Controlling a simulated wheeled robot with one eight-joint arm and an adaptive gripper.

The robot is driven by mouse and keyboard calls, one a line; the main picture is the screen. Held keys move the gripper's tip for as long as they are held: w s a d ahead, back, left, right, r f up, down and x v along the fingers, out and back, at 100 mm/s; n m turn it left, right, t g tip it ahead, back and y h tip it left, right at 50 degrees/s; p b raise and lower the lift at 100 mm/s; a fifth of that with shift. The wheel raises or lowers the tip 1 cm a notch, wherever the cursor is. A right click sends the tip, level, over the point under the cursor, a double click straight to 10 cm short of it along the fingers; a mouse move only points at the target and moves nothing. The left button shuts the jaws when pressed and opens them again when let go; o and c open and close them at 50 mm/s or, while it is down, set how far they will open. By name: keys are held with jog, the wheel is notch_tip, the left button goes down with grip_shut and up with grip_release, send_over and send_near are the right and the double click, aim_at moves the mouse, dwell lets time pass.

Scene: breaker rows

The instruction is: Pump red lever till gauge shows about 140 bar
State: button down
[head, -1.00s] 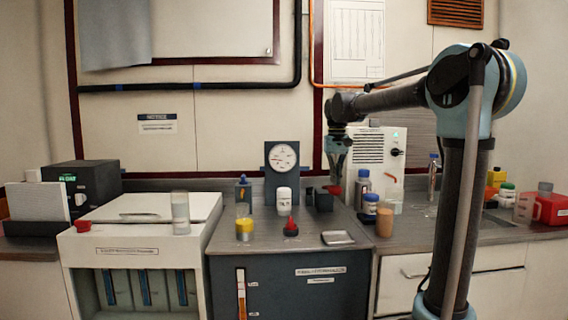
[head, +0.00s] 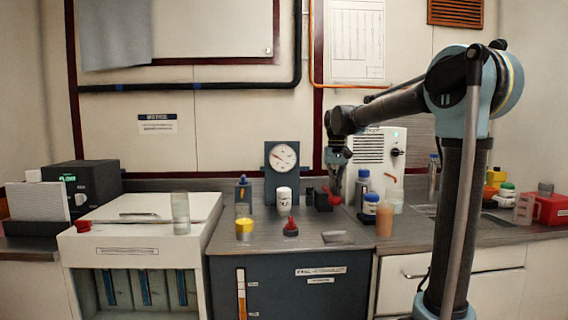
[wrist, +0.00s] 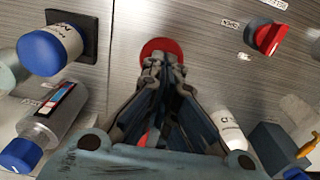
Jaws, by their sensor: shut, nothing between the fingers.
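The red lever (head: 334,199) stands by a dark block on the counter, right of the gauge. Its round red end shows in the wrist view (wrist: 160,46), just beyond my fingertips. My gripper (head: 337,186) is shut and empty, pointing down right over the lever; its closed fingers also show in the wrist view (wrist: 162,63). Whether they touch the lever I cannot tell. The round white gauge (head: 283,157) stands upright on a dark blue plate; its thin needle points to the upper left, but its numbers are too small to read.
A white bottle (head: 284,201) stands below the gauge. Blue-capped bottles (head: 370,205) and an amber cup (head: 384,222) stand close on the right.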

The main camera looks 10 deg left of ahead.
jog(key=shift+f, duration=1.55)
jog(key=shift+r, duration=4.1)
jog(key=shift+f, duration=0.15)
jog(key=shift+f, duration=3.95)
jog(key=shift+r, duration=4.15)
